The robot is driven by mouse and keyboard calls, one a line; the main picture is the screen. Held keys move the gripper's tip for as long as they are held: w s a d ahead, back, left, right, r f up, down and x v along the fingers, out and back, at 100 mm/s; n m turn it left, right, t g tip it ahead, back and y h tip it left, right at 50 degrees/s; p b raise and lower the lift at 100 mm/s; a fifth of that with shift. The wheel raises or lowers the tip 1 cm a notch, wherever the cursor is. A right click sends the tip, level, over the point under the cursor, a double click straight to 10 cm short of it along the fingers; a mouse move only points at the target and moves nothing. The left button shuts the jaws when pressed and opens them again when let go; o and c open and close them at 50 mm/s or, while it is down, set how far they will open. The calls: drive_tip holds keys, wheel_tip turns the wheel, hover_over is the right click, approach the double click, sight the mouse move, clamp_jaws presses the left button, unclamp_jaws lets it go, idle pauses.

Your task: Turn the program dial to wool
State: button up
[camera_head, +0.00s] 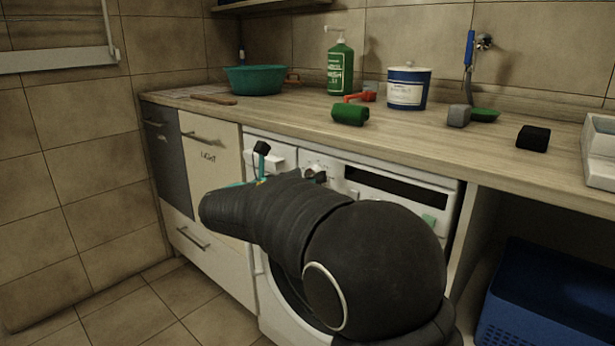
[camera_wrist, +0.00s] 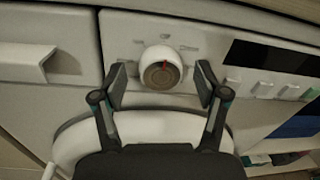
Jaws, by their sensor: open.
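The program dial (camera_wrist: 161,68) is a round white knob with a grey face and a red mark, on the washing machine's front panel. In the wrist view the red mark points up and slightly right; the small labels around the dial are too blurred to read. My gripper (camera_wrist: 160,82) is open, with one finger on each side of the dial and a visible gap to it on both sides. In the head view my arm covers much of the white washing machine (camera_head: 440,190), and the dial is mostly hidden.
The detergent drawer handle (camera_wrist: 28,60) sticks out left of the dial. A dark display (camera_wrist: 272,56) and several buttons lie to the right. The wooden worktop (camera_head: 290,118) above holds a green bottle (camera_head: 340,68), a teal basin (camera_head: 255,80) and a tub (camera_head: 408,90). A blue basket (camera_head: 545,300) stands at lower right.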

drive_tip(key=shift+w+d, duration=0.2)
drive_tip(key=c, duration=1.2)
drive_tip(key=shift+o, duration=0.2)
drive_tip(key=shift+m, duration=0.4)
